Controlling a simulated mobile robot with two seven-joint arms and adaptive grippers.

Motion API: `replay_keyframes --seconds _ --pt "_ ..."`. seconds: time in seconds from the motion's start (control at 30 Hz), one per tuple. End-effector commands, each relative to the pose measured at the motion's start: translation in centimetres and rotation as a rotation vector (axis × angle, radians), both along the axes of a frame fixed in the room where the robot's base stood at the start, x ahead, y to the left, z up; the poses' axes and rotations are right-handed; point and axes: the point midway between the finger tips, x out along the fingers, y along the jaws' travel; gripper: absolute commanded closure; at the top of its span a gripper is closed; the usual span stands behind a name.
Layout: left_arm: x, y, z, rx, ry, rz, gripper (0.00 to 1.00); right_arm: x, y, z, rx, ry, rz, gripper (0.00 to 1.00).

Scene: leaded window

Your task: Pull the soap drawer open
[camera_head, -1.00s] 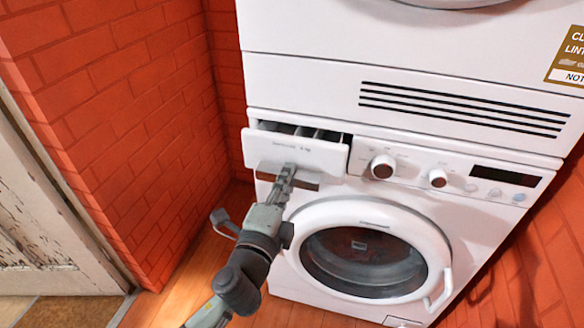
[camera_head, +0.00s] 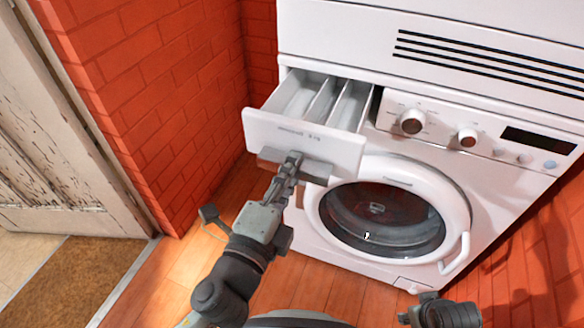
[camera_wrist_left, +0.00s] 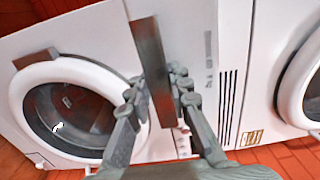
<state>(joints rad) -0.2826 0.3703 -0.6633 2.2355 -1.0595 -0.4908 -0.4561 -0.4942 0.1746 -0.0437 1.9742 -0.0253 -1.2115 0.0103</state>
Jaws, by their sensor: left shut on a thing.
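The soap drawer (camera_head: 345,152) of the white washing machine (camera_head: 480,185) stands well out from the upper left of the machine. Its inner compartments show from above. My left gripper (camera_head: 292,161) is in front of the drawer, shut on the grey handle bar (camera_head: 314,168) along the lower edge of its front panel. In the left wrist view, the fingers of the left gripper (camera_wrist_left: 157,88) sit on both sides of the handle bar (camera_wrist_left: 148,45), against the white drawer front (camera_wrist_left: 186,30). The fingers of my right gripper do not show.
The round washer door (camera_head: 385,215) is shut, just right of and below the drawer. Knobs (camera_head: 412,122) and a dark display line the panel to the right. A red brick wall (camera_head: 170,100) stands to the left. Wooden floor (camera_head: 190,270) is open in front.

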Motion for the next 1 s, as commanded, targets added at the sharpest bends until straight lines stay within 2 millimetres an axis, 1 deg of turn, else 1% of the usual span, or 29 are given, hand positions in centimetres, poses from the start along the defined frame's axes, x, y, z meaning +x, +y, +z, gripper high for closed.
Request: replay_keyframes --seconds 0.03,0.17,0.37,0.43,0.57,0.67,1.0 --pt "-0.1 0.0 -0.9 0.005 0.017 0.002 0.78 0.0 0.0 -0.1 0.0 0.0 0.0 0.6" --pt "-0.1 0.0 -0.8 0.004 0.016 0.002 0.62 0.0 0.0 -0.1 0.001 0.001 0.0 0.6" --pt "0.0 0.0 -0.5 0.003 0.009 0.001 0.62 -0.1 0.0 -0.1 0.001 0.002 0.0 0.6" --pt "0.0 0.0 -0.4 0.002 0.008 0.001 0.62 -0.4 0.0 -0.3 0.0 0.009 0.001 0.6" --pt "-0.6 0.2 -0.4 0.002 0.008 0.001 0.62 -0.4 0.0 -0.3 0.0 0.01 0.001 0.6" --pt "-1.9 0.6 -0.5 0.001 0.01 0.001 0.62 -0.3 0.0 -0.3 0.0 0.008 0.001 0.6" --pt "-7.9 2.6 -0.5 0.004 0.013 0.003 0.62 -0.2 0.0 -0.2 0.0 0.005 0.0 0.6"
